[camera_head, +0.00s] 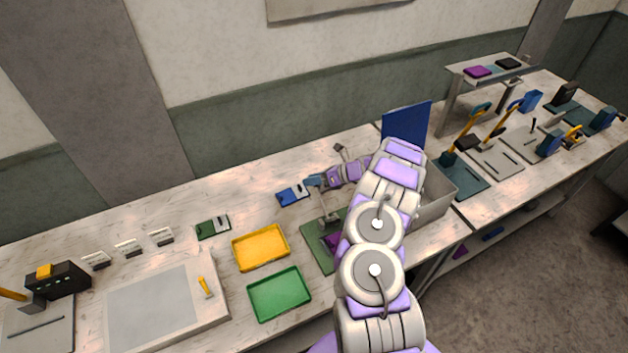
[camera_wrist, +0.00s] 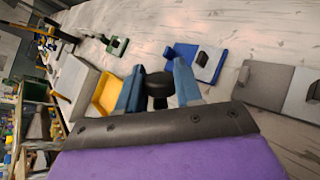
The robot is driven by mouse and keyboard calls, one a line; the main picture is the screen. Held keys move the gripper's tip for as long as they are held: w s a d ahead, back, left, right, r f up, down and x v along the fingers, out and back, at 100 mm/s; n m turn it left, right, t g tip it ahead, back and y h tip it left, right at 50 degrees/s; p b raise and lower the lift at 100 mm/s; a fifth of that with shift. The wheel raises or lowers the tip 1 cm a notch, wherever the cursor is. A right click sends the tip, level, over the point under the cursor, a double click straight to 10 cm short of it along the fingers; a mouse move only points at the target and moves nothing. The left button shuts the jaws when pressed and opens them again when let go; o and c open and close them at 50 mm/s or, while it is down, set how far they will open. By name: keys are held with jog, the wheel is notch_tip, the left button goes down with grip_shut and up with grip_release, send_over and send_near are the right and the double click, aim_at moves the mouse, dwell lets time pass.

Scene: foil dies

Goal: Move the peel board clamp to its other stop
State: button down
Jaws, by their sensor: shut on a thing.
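My gripper (camera_head: 314,182) is above the workbench, over the back of a green-based stand with an upright post (camera_head: 328,212). In the wrist view my gripper (camera_wrist: 158,88) has its blue fingers on either side of a black knob (camera_wrist: 157,83), shut on it. What the knob joins below is hidden. A pale board with a grey pad (camera_head: 150,304) and a small yellow lever (camera_head: 205,287) lies at the left front, well apart from my gripper. I cannot tell which part is the peel board clamp.
A yellow tray (camera_head: 261,248) and a green tray (camera_head: 279,294) lie left of the stand. A blue card (camera_head: 292,194) and a green card (camera_head: 212,227) lie behind them. My arm hides part of the stand.

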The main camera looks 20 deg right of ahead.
jog(key=shift+w+d+r, duration=0.15)
jog(key=shift+w+r, duration=0.2)
jog(key=c, duration=1.1)
grip_release()
jog(key=shift+o, duration=1.4)
jog(key=shift+w+f, duration=0.2)
jog(key=shift+f, duration=0.1)
jog(key=shift+s, duration=0.1)
jog(key=shift+s, duration=0.1)
jog(key=shift+s+d+r, duration=0.15)
jog(key=shift+d, duration=0.1)
jog(key=v, duration=1.6)
jog(key=shift+s+d, duration=0.2)
jog(key=shift+d, duration=0.1)
jog(key=shift+r, duration=0.1)
